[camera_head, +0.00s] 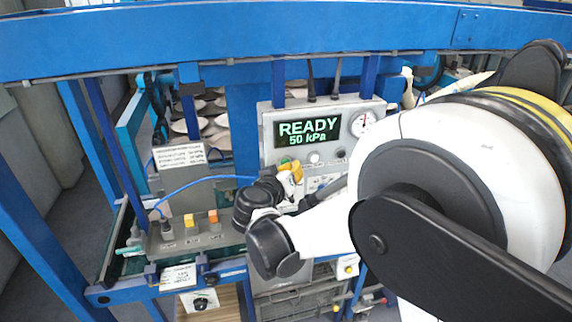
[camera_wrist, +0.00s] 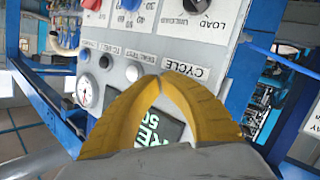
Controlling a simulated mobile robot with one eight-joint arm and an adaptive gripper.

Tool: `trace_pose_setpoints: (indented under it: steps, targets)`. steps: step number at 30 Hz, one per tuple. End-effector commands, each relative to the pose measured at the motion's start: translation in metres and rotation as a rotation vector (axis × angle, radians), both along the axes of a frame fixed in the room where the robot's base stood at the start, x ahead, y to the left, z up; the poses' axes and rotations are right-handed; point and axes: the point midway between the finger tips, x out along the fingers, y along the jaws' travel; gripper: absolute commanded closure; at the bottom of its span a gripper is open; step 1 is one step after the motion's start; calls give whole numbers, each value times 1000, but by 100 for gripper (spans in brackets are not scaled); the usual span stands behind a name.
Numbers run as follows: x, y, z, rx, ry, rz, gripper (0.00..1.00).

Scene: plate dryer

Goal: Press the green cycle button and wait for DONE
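The grey control panel (camera_head: 268,150) stands in the middle of the head view. Its display (camera_head: 308,132) reads READY and 50 kPa in green. My gripper (camera_head: 291,168) is in front of the panel, just below the display. In the wrist view its yellow fingers (camera_wrist: 160,78) meet at the tips, with nothing seen between them. The tips are close to the CYCLE label (camera_wrist: 186,68). A small patch of green shows beside the fingers in the head view. The button itself is not clear in the wrist view, and I cannot tell whether the fingers touch it.
A round gauge (camera_head: 363,124) is at the panel's upper right. A white button (camera_wrist: 133,73) and a black one (camera_wrist: 105,61) are near the fingers. A LOAD knob (camera_wrist: 197,4) is further up. A grey box (camera_head: 190,236) with yellow and orange switches stands left. Blue frame bars surround the panel.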

Motion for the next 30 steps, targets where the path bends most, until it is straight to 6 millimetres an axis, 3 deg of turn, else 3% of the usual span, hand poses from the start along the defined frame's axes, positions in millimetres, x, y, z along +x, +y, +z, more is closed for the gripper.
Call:
trace_pose_setpoints:
  steps: [19,30]
  targets:
    - [4,1,0,0,0,0,100]
    - [-12,-3,-1,0,0,0,100]
